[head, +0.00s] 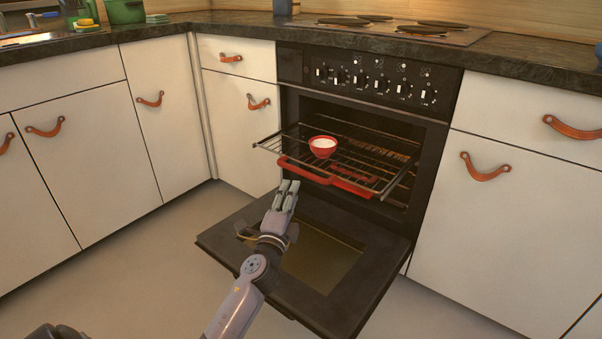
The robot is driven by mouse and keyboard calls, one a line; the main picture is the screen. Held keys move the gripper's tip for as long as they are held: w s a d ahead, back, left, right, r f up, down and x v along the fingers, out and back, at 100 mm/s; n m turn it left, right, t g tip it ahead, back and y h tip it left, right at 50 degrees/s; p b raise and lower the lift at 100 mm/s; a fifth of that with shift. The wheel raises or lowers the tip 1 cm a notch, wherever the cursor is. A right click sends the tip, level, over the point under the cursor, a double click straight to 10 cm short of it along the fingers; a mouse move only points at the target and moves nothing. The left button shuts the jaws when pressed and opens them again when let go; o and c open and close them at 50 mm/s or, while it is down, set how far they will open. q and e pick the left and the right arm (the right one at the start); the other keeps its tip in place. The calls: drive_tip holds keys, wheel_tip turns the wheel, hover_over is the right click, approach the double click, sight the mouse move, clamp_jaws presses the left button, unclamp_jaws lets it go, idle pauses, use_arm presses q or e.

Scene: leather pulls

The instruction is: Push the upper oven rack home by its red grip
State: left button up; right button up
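The upper oven rack (268,144) is a wire rack standing well out of the open oven, above the lowered door. Its red grip (303,171) runs along the front edge. A small red bowl (322,147) with white contents stands upright on the rack. My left gripper (288,184) is just in front of and below the red grip, pointing up at it. Its fingers lie close together with nothing between them. I cannot tell whether the fingertips touch the grip. My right gripper is out of view.
The oven door (340,305) is folded down below the rack and my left arm passes over it. White cabinets with leather pulls (486,167) flank the oven. The worktop (520,62) and hob (400,29) lie above. The floor (130,270) at the left is clear.

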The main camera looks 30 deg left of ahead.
sight(300, 172)
use_arm(q)
drive_tip(key=b+x, duration=0.1)
drive_tip(key=x, duration=0.8)
drive_tip(key=shift+w+a, duration=0.1)
drive_tip(key=shift+w, duration=0.25)
clamp_jaws()
idle(0.4)
